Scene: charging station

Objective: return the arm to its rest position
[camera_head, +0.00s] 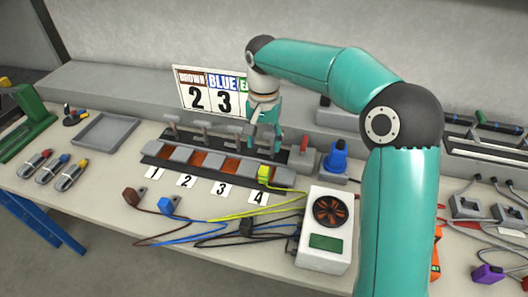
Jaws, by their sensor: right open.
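My right arm (404,200), teal with dark joints, rises from the lower right, bends at its elbow and reaches left over the workbench. Its right gripper (266,125) points down above the back of the charging strip (225,153), near slot 4. The gripper is open, and I see nothing held in it. A yellow plug (270,176) sits at the right end of the strip, below and apart from the gripper. My left gripper is out of view.
A sign (211,92) stands behind the strip, partly hidden by the arm. A white charger box (327,230) stands beside the arm. Brown (131,196) and blue (168,205) plugs with cables lie in front. A grey tray (106,131) is at left. A blue connector (338,156) stands right of the strip.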

